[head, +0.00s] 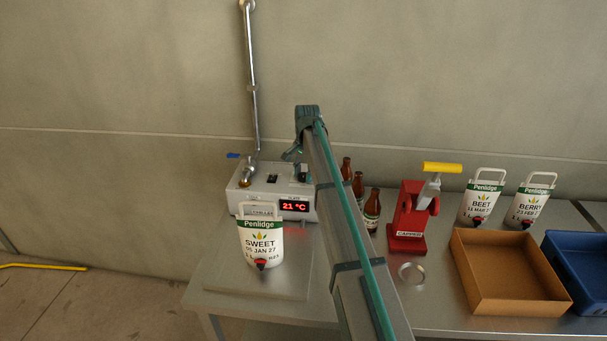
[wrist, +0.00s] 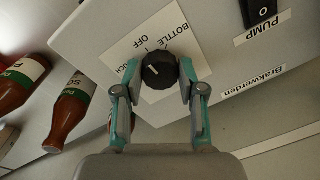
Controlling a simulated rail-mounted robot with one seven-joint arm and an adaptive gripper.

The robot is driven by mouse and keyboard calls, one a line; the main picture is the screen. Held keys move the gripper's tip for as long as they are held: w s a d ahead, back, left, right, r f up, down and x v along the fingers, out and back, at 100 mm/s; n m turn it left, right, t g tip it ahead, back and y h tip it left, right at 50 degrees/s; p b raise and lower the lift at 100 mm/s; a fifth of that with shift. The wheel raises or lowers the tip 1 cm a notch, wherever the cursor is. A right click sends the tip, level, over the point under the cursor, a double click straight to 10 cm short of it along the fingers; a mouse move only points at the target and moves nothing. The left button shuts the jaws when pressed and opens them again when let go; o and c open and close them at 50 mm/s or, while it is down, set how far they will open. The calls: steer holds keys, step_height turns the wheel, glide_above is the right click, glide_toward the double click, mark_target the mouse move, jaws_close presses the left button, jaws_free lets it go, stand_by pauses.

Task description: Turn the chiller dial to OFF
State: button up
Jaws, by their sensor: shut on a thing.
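The chiller (head: 243,190) is a pale box on the left of the bench, its red display reading 21 °C. Its black round dial (wrist: 158,72) shows in the wrist view, with a white pointer line near its centre. A label plate (wrist: 172,33) beside it reads OFF and BOTTLE, with a third, partly hidden word ending in "UCH". The line's exact setting is hard to tell. My gripper (wrist: 161,76) is shut on the dial, one finger on each side. In the head view my arm hides part of the chiller's right side.
A PUMP switch (wrist: 262,12) sits on the same panel. A SWEET pouch (head: 262,243) stands in front of the chiller. Brown bottles (head: 372,210) and a red capper (head: 408,215) stand to the right, with a cardboard tray (head: 462,270) beyond. A metal pipe (head: 252,90) rises behind the chiller.

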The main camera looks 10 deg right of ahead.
steer(key=shift+m, duration=0.3)
steer(key=o, duration=1.1)
steer(key=shift+o, duration=0.2)
step_height(320, 180, up, 12)
steer(key=shift+s+d, duration=0.3)
